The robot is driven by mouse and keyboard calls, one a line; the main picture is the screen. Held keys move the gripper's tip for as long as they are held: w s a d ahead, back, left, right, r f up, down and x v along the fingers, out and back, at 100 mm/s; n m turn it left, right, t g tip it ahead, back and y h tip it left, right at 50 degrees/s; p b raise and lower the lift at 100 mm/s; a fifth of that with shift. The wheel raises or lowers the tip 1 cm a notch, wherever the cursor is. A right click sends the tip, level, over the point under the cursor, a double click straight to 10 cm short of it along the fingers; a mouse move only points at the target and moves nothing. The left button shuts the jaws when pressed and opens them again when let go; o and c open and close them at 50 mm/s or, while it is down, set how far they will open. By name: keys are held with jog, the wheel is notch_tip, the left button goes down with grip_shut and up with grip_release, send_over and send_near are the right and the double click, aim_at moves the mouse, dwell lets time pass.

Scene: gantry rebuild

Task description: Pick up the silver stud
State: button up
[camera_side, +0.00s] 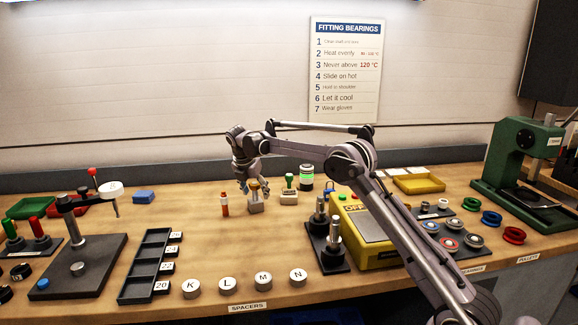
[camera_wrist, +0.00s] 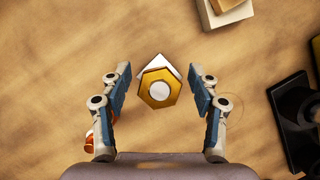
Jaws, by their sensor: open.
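My gripper (camera_side: 251,180) hangs over the table, pointing down, in the side view. In the wrist view my gripper (camera_wrist: 160,86) is open, with one finger on each side of a gold hexagonal piece (camera_wrist: 146,91). A round silver-white top (camera_wrist: 160,90) shows at the hexagon's centre; I cannot tell whether it is a stud. A pale block (camera_side: 256,207) stands under the gold piece (camera_side: 254,186). No finger visibly touches the piece.
A red-orange bottle (camera_side: 224,205) stands close left of the block, and a green-handled block (camera_side: 289,195) close right. A yellow machine (camera_side: 365,235) is further right. Several lettered round spacers (camera_side: 227,283) lie in front. Bare wood lies between them and the block.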

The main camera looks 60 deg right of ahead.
grip_shut()
jog(key=shift+r, duration=0.2)
